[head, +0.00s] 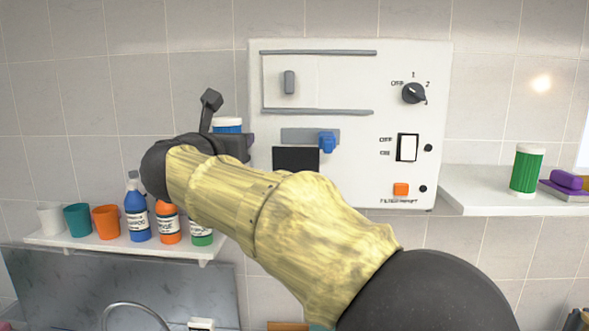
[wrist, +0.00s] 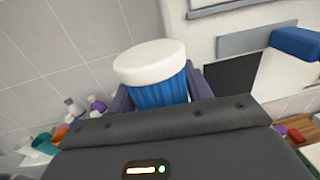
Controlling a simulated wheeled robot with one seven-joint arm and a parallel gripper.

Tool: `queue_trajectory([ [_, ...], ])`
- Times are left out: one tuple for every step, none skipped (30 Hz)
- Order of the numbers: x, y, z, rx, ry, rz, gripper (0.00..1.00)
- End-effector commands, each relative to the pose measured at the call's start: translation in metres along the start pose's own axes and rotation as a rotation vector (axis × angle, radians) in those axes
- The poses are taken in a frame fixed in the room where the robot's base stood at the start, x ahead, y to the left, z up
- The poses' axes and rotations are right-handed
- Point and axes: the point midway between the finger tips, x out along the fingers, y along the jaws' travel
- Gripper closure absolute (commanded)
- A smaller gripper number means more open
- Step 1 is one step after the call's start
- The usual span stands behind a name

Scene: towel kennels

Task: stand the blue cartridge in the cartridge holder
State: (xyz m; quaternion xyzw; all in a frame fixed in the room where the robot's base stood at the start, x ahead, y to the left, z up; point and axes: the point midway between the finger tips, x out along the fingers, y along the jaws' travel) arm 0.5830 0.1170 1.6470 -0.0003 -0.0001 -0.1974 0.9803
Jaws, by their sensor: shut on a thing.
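The blue cartridge (wrist: 160,93) has a ribbed blue body and a white cap. It stands between the two dark fingers of my gripper (wrist: 162,88), which is shut on it. In the head view the cartridge (head: 228,126) shows only in part above my gripper, in front of the white wall panel's left edge. It looks close to upright and clear of any surface. I cannot tell for sure which part is the cartridge holder; the panel has a dark rectangular opening (head: 296,159) below a grey plate with a blue knob (head: 327,142). My arm hides the panel's lower left.
The white panel (head: 350,75) carries a rotary dial (head: 414,93), a rocker switch (head: 407,147) and an orange button (head: 401,189). A green cartridge (head: 526,169) stands on the right shelf (head: 470,190). The left shelf (head: 110,245) holds several cups and bottles below my gripper.

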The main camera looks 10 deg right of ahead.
Motion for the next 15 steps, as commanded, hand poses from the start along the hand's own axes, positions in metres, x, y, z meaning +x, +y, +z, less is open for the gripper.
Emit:
queue_trajectory([
  [-0.005,-0.007,-0.001,-0.003,0.001,-0.020,0.75],
  [-0.008,-0.012,-0.002,-0.003,0.002,-0.036,0.75],
  [-0.014,-0.021,-0.003,-0.004,0.002,-0.063,0.75],
  [-0.018,-0.029,-0.005,-0.007,0.004,-0.085,0.75],
  [-0.024,-0.038,-0.007,-0.006,0.004,-0.111,0.75],
  [-0.032,-0.051,-0.010,-0.007,0.004,-0.147,0.75],
  [-0.037,-0.061,-0.012,-0.007,0.004,-0.177,0.75],
  [-0.043,-0.072,-0.015,-0.006,0.004,-0.205,0.75],
  [-0.050,-0.086,-0.018,-0.006,0.004,-0.243,0.75],
  [-0.055,-0.096,-0.020,-0.004,0.003,-0.269,0.75],
  [-0.060,-0.104,-0.022,-0.004,0.002,-0.292,0.75],
  [-0.065,-0.115,-0.025,-0.001,0.001,-0.320,0.75],
  [-0.068,-0.121,-0.027,-0.001,0.001,-0.337,0.75],
  [-0.070,-0.126,-0.028,-0.001,0.000,-0.350,0.75],
  [-0.073,-0.132,-0.030,0.000,-0.001,-0.364,0.75],
])
